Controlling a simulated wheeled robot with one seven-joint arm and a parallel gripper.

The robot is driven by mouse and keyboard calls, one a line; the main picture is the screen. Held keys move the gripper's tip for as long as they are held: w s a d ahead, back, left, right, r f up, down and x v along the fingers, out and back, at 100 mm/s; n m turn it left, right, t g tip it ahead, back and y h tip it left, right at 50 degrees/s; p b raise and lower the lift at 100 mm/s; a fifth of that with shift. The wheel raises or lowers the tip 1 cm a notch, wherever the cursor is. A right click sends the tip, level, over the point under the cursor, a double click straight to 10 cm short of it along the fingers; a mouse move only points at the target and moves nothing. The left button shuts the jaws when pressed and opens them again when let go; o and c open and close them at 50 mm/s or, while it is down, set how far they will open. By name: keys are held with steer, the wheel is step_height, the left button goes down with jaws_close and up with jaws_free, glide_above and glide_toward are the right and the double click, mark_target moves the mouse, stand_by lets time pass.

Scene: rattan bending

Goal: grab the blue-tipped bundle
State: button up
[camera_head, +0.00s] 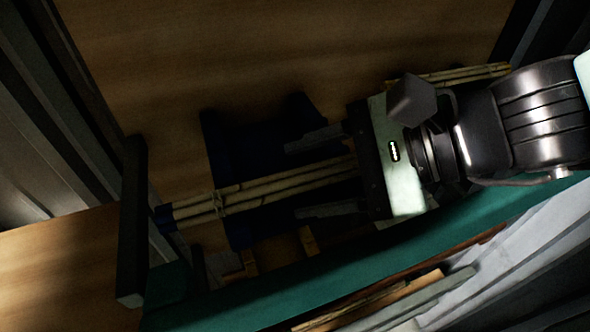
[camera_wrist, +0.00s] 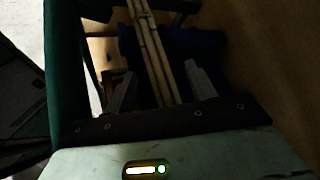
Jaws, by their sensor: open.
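The blue-tipped bundle (camera_head: 262,193) is several pale canes tied together, with a dark blue end (camera_head: 164,217) at the left in the head view. It lies over a dark blue support (camera_head: 230,148). My gripper (camera_head: 295,180) comes in from the right, with one finger on each side of the bundle. Its fingers are apart, with gaps to the canes. In the wrist view the bundle (camera_wrist: 150,45) runs between the fingers of my gripper (camera_wrist: 160,78). The bundle's right end is hidden under my gripper's body in the head view.
Another cane bundle (camera_head: 455,75) lies behind my wrist at the upper right, partly hidden. A dark upright post (camera_head: 131,220) stands near the blue end. A green edge (camera_head: 300,285) runs along the front. More canes (camera_head: 375,300) lie below it. The light is dim.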

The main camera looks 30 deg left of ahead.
steer(key=c, duration=1.1)
